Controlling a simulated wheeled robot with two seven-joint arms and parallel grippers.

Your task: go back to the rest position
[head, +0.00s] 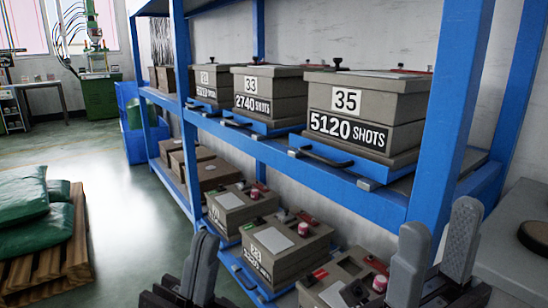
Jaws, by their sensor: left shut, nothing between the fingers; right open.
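My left gripper (200,268) is at the bottom, left of centre, with its two dark fingers together and nothing between them. My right gripper (436,255) is at the bottom right, its grey fingers spread apart and empty. Both stand in front of the lower shelf of a blue rack, and I see no contact with the boxes. The wrists run out of the picture at the bottom.
The blue rack (350,196) holds mould boxes, including one marked 35 (385,95) and one marked 33 (266,84). Lower boxes (325,232) sit close behind my grippers. Green sacks (24,222) lie on a wooden pallet (50,262) at left. The floor between is clear.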

